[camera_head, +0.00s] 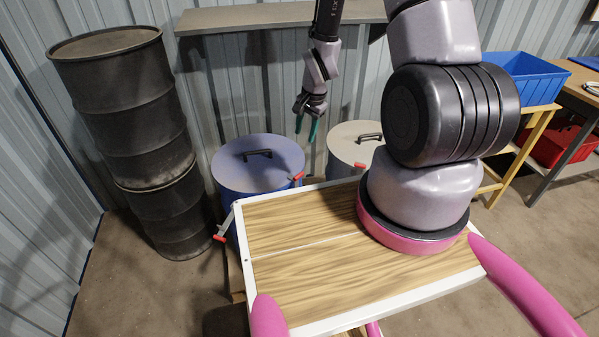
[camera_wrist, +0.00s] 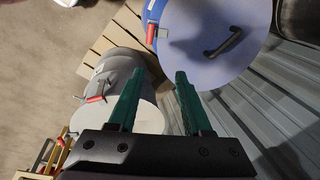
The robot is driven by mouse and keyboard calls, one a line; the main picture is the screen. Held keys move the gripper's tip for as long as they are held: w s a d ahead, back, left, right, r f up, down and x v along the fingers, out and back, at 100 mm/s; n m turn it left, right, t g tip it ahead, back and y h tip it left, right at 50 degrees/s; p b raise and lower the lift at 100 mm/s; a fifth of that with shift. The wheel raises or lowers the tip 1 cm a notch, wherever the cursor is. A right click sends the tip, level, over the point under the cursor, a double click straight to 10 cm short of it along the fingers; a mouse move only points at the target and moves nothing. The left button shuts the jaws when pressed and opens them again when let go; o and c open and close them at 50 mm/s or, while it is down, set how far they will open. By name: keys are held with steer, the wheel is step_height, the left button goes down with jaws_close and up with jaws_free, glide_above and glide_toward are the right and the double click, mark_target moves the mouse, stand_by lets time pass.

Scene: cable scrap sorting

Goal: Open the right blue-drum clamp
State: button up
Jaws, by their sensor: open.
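The blue drum (camera_head: 231,178) stands behind my wooden deck, with a blue lid and black handle (camera_head: 258,153). Its right clamp (camera_head: 298,176) has a red grip at the lid's right edge; in the wrist view this clamp (camera_wrist: 151,32) lies against the drum's rim at the top. Its left clamp (camera_head: 220,238) hangs out from the drum's side on a pale arm. My gripper (camera_head: 305,136) is open and empty, pointing down above the gap between the two drums. In the wrist view its green fingers (camera_wrist: 160,72) are apart, with the right clamp beyond their tips.
A grey drum (camera_head: 345,150) with red clamps (camera_wrist: 95,99) stands right of the blue one. Black stacked drums (camera_head: 125,110) stand at left. A shelf (camera_head: 265,17) runs along the wall behind. A blue bin (camera_head: 525,80) and a red bin (camera_head: 555,145) are at right.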

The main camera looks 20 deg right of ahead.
glide_toward(299, 175)
steer(key=shift+m+g, duration=0.3)
steer(key=shift+m, duration=0.1)
steer(key=f, duration=0.2)
steer(key=w+f, duration=0.1)
steer(key=f, duration=0.2)
steer(key=w+f, duration=0.1)
steer(key=f, duration=0.2)
steer(key=shift+a, duration=0.4)
jaws_close()
stand_by(0.6)
